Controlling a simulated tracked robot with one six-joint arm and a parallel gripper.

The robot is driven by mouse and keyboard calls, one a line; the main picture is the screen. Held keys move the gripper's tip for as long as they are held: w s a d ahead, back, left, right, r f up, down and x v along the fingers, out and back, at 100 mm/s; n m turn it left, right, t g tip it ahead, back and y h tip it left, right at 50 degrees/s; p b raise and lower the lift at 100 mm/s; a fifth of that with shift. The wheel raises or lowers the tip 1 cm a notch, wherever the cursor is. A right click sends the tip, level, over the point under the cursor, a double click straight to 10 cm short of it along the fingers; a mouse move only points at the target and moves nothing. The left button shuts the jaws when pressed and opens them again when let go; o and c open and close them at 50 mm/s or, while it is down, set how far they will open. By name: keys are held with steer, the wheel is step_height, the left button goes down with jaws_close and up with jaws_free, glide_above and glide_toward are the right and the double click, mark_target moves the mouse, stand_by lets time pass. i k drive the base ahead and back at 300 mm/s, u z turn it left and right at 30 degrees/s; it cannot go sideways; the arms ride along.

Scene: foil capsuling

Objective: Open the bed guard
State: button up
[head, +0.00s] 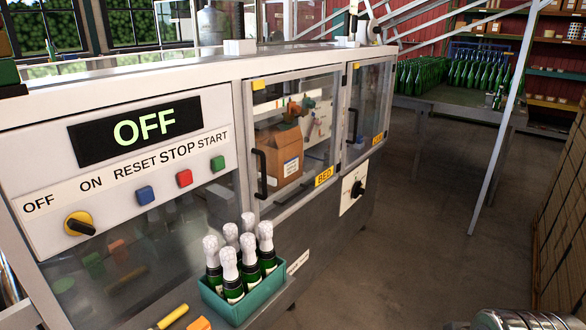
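The bed guard (310,85) is a clear-windowed door in a pale metal frame on the front of the machine. It carries a yellow BED label (324,177) at its lower right and a black vertical handle (262,174) on its left side. The guard looks shut, flush with the machine front. Through or in its window I see a cardboard box and some coloured parts; I cannot tell if any of this is reflection. My gripper is not in view; a ribbed metal part, probably of my arm, shows at the bottom right edge.
The panel display (129,130) reads OFF, above a knob (79,223) and several buttons. A second guard (368,105) stands right of the bed guard. A teal crate (243,305) of foiled bottles sticks out below left. Floor (400,235) to the right is clear, before a slanted pole (497,150).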

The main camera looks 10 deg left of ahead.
mark_target(249, 85)
steer(key=z, duration=0.85)
steer(key=k, duration=0.75)
steer(key=u, duration=1.35)
steer(key=i, duration=1)
steer(key=u, duration=0.05)
